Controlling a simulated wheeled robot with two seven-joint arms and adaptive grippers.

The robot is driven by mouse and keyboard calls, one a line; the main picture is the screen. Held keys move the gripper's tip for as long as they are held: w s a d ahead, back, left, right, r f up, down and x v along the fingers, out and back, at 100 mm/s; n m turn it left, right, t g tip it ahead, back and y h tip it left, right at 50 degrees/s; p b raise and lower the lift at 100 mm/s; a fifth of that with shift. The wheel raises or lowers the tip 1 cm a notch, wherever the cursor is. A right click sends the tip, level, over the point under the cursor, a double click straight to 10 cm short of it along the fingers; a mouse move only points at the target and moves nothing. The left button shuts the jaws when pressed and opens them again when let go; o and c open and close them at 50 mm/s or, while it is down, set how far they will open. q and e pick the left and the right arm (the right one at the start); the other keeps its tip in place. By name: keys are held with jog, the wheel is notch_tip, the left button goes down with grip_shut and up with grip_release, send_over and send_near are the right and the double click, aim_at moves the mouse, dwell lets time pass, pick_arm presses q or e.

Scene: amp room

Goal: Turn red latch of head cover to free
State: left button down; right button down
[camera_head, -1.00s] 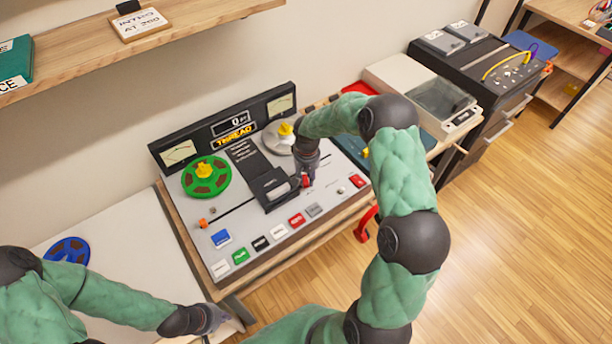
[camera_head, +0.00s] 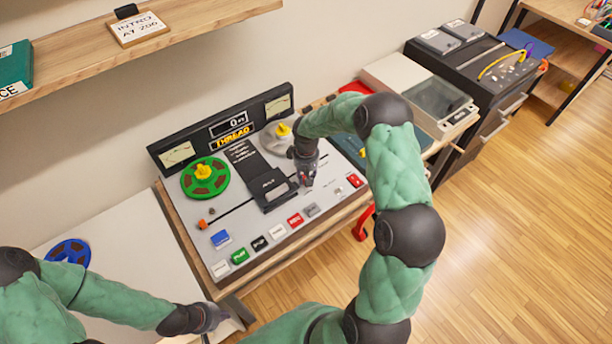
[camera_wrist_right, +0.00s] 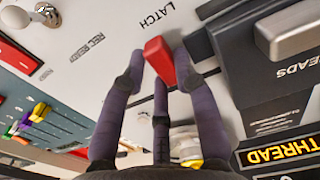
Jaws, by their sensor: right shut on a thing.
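The red latch (camera_wrist_right: 159,62) stands beside the black head cover, under the printed word LATCH, in the right wrist view. My right gripper (camera_wrist_right: 158,75) has its fingers around the latch and is shut on it. In the head view my right gripper (camera_head: 307,182) is at the right side of the black head cover (camera_head: 273,188) and hides most of the latch. The head cover also shows in the right wrist view (camera_wrist_right: 262,75), beside the fingers. My left gripper (camera_head: 210,318) is low at the left, apart from the tape machine; its fingers are too small to read.
The tape machine (camera_head: 330,198) has a green reel (camera_head: 205,178), a white reel (camera_head: 276,139) and a row of coloured buttons along its front. A blue reel (camera_head: 70,252) lies on the white table (camera_head: 120,235) at left. A shelf (camera_head: 190,25) overhangs the back left.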

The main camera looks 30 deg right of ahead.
jog(key=c, duration=1.2)
grip_release()
notch_tip(320, 180, up, 12)
